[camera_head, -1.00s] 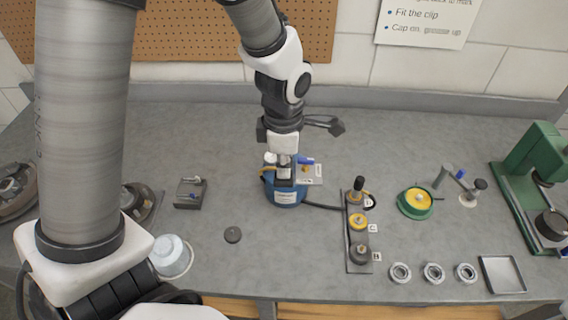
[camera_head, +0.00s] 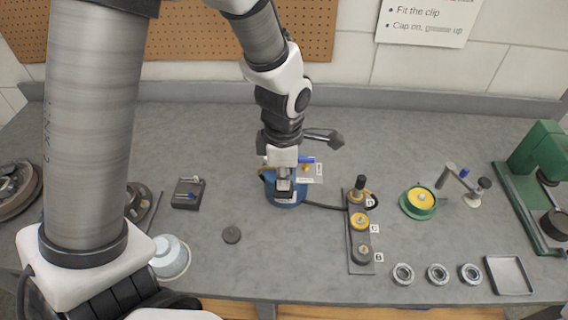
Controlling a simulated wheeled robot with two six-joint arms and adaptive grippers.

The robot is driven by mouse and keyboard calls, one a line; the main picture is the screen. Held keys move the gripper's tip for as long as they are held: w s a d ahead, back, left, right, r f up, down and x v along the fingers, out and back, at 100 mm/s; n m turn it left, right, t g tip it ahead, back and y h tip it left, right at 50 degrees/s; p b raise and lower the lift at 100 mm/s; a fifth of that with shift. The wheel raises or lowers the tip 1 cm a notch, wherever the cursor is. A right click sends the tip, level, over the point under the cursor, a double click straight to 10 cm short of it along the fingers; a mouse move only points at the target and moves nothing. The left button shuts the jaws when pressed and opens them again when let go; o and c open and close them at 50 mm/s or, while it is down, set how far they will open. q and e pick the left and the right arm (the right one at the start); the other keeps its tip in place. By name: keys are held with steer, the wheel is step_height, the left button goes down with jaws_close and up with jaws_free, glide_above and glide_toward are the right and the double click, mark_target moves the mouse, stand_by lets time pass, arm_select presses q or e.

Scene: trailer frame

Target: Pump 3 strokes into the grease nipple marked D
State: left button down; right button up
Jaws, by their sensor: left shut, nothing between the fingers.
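A blue grease pump (camera_head: 287,200) stands mid-bench, with a pale label on its front. My left gripper (camera_head: 285,186) is over the pump's top, pointing down, shut and with nothing between its fingers. It hides part of the pump top, and I cannot tell whether it touches it. A dark hose (camera_head: 322,205) runs from the pump to a narrow nipple strip (camera_head: 360,267). The strip has positions marked D, C and B. At the far one, D, an upright black coupler (camera_head: 359,183) stands over a yellow ring, hiding the nipple. My right gripper is out of view.
A small plate (camera_head: 309,173) is behind the pump. Right of the strip are a green-yellow round part (camera_head: 419,201), several metal rings (camera_head: 437,274), a tray (camera_head: 508,275) and a green press (camera_head: 531,170).

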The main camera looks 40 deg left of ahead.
mark_target(283, 192)
arm_select(q)
steer(key=shift+f, duration=0.65)
steer(key=shift+s+f+b, duration=0.1)
steer(key=shift+b, duration=0.25)
steer(key=shift+d+f+b, duration=0.1)
steer(key=shift+f+b, duration=0.6)
steer(key=shift+f, duration=0.4)
steer(key=shift+f, duration=0.25)
steer(key=r+p, duration=0.4)
steer(key=r, duration=0.1)
steer(key=w+r+p, duration=0.1)
steer(key=r+p, duration=0.1)
steer(key=p, duration=0.1)
steer(key=shift+a+r, duration=0.35)
steer(key=shift+f, duration=0.1)
